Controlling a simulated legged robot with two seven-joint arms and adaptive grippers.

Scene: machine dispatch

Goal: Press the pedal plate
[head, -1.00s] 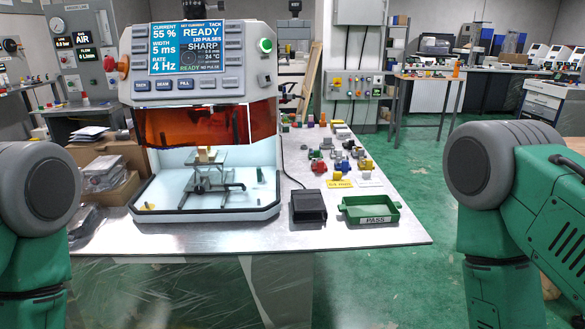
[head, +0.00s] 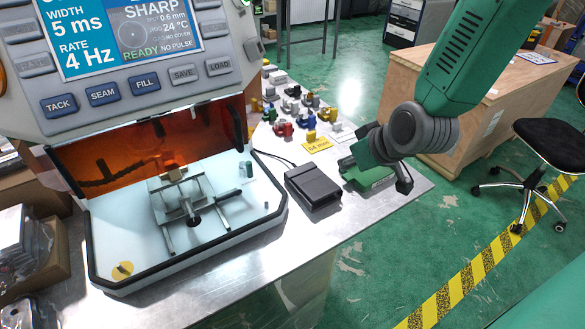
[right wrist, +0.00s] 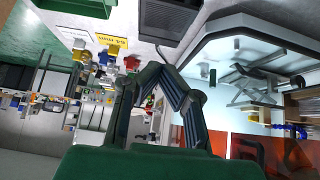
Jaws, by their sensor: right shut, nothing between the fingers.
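The pedal (head: 313,187) is a dark, low box on the metal bench, right of the machine; its top plate faces up. It also shows at the top of the right wrist view (right wrist: 170,22). My right gripper (head: 364,150) is to the right of the pedal, over the green tray, apart from the pedal. In the right wrist view its two fingers (right wrist: 158,68) come together at the tips, with nothing between them. In the head view the fingers are hard to make out against the tray. My left gripper is out of view.
The green tray (head: 376,184) is partly hidden by my right gripper. The machine (head: 183,225) with its lit chamber stands left of the pedal, and a cable runs behind the pedal. Several coloured parts and a yellow label (head: 318,146) lie farther back. Bare bench is in front of the pedal.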

